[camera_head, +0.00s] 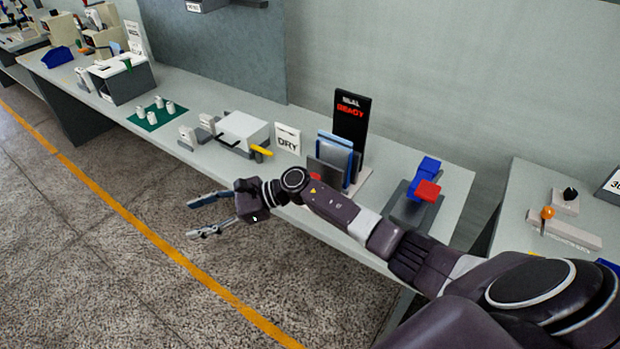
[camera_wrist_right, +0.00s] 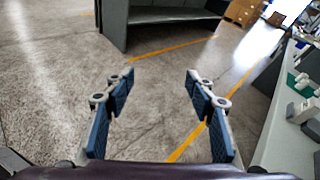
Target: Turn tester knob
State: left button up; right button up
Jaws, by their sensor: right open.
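A small white block on the right bench carries a black knob (camera_head: 570,194). Beside it, a long pale block carries an orange ball-topped part (camera_head: 548,212). No label shows which is the tester knob. My right gripper (camera_head: 208,214) is open and empty over the floor, in front of the long bench and far left of both. In the right wrist view its two fingers (camera_wrist_right: 158,115) are spread wide with only floor between them. My left gripper is not in view.
The long grey bench (camera_head: 455,185) holds a dark sign reading READY (camera_head: 351,120), blue panels, a DRY card (camera_head: 287,138), a yellow-handled box (camera_head: 243,131) and a red-and-blue device (camera_head: 427,190). A gap separates it from the right bench (camera_head: 520,185). My right arm crosses its front edge.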

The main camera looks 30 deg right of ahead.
jog(key=s+d+r+n+g+h, duration=0.1)
jog(key=d+n+h, duration=0.3)
jog(key=d, duration=0.6)
jog(key=s+d+r+n+g+h, duration=0.1)
jog(key=d+r+n+g+h, duration=0.2)
jog(key=d+n, duration=0.3)
jog(key=s+d+r+n+g+h, duration=0.2)
jog(key=d+r+n+h, duration=0.2)
jog(key=d, duration=0.9)
jog(key=shift+d+r+n+h, duration=0.1)
jog(key=shift+d+n+h, duration=0.2)
jog(key=shift+n+h, duration=0.7)
jog(key=shift+s+d, duration=0.1)
jog(key=shift+d, duration=0.2)
pick_arm(q)
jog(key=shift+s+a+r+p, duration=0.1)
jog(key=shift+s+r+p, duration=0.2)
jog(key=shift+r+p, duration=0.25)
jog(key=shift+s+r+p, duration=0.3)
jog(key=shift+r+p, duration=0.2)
jog(key=shift+p, duration=0.05)
pick_arm(e)
notch_tip(320, 180, down, 8)
jog(key=shift+r, duration=0.25)
jog(key=shift+c, duration=0.6)
jog(key=c, duration=1)
